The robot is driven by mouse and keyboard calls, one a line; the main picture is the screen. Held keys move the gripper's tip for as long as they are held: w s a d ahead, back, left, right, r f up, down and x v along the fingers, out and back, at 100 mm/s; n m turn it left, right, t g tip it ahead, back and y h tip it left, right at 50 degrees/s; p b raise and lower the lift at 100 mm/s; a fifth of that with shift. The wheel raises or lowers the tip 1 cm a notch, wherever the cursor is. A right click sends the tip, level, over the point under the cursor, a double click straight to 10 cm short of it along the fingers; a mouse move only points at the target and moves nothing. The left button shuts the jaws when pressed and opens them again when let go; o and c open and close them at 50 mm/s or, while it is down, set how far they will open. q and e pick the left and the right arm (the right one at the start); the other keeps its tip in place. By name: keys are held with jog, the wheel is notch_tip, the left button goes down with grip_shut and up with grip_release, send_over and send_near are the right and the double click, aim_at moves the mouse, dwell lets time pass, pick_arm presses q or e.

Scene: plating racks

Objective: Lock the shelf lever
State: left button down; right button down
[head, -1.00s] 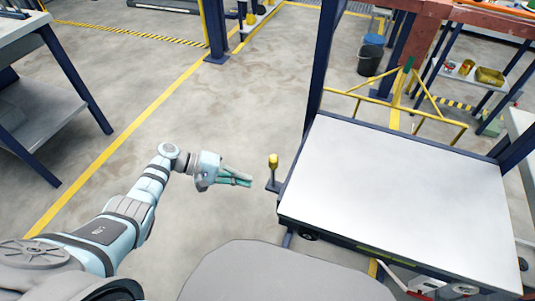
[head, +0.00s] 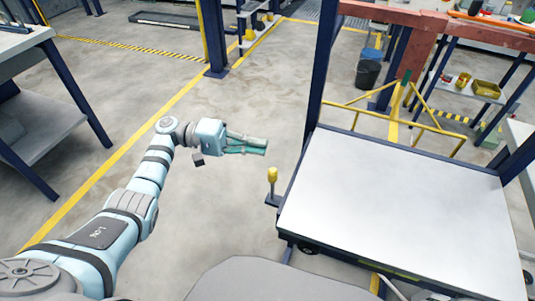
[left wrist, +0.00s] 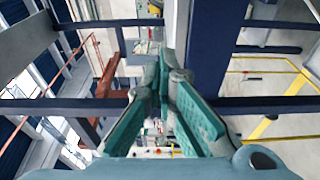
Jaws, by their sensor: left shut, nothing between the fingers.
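The shelf lever (head: 272,180) is a short upright post with a yellow knob, at the left front corner of the shelf (head: 400,195), which has a flat white-grey top and a dark blue frame. My left gripper (head: 265,146) is in the middle of the head view, above and slightly left of the lever, and apart from it. Its teal fingers are shut with nothing between them and point right. In the left wrist view the fingers (left wrist: 165,75) come together at their tips; I cannot make out the lever there. My right gripper is not in view.
Yellow rails (head: 395,115) stand behind the shelf top. A dark blue upright (head: 322,65) rises at its back left corner. A grey table (head: 40,115) stands at the far left. The floor between table and shelf is clear.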

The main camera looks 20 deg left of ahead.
aim_at(272, 185)
pick_arm(q)
jog(key=s+d+p, duration=0.1)
jog(key=d, duration=0.1)
jog(key=s+d+p, duration=0.1)
jog(key=s+d, duration=0.1)
jog(key=shift+s+d, duration=0.1)
jog(key=shift+s, duration=0.05)
dwell(0.4)
